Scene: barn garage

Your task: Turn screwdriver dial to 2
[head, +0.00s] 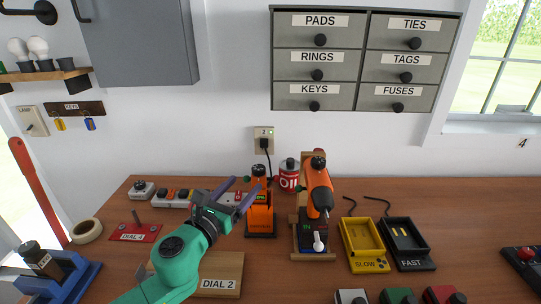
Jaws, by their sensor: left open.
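An orange and black power tool (318,185), likely the screwdriver, stands upright in a wooden stand (301,241) on the bench; a small white lever or knob (318,242) shows at its foot. A second orange tool or battery unit (260,217) stands left of it in a dark base. I cannot make out a numbered dial on either. My left gripper (248,182) is open, with its fingers pointing up and right beside the second orange unit; I see nothing between them. Whether it touches the unit I cannot tell. My right gripper is out of view.
A red oil can (289,176) stands behind. Yellow SLOW (363,244) and black FAST (408,244) chargers sit right.

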